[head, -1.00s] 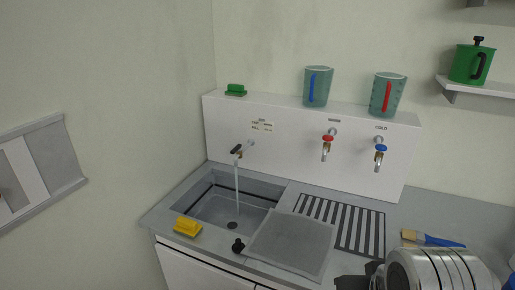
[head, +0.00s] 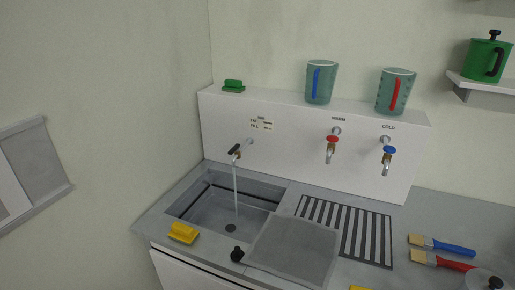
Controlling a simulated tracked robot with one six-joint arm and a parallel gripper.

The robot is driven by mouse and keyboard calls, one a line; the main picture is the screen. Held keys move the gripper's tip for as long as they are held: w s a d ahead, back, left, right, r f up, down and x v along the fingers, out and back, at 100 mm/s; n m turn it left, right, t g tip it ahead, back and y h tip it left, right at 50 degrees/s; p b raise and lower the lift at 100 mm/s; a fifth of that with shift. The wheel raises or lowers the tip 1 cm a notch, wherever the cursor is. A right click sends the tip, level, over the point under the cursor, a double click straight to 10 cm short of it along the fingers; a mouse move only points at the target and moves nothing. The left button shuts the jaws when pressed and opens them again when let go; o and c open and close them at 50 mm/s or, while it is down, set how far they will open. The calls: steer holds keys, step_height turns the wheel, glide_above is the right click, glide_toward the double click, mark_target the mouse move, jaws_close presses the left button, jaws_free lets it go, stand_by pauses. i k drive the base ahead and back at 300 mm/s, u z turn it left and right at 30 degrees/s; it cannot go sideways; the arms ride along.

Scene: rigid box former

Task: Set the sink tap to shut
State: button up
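The sink tap (head: 235,152) sticks out of the white back panel (head: 290,133) at its left end, with a dark lever handle on top. A thin stream of water (head: 235,197) runs from its spout into the grey sink basin (head: 213,212), so it is running. My gripper is not in view. The warm tap (head: 332,147) with a red handle and the cold tap (head: 388,158) with a blue handle are on the same panel, with no water below them.
A grey mat (head: 292,248), black plug (head: 237,254) and yellow sponge (head: 183,232) lie around the sink's front. Two brushes, blue-handled (head: 450,247) and red-handled (head: 448,263), lie at right. Two jugs, blue-handled (head: 320,83) and red-handled (head: 396,92), stand on the panel.

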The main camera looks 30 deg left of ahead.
mark_target(236, 147)
steer(key=z, duration=0.45)
steer(key=k, duration=1.1)
steer(key=u, duration=1.6)
steer(key=i, duration=0.85)
steer(key=u, duration=0.05)
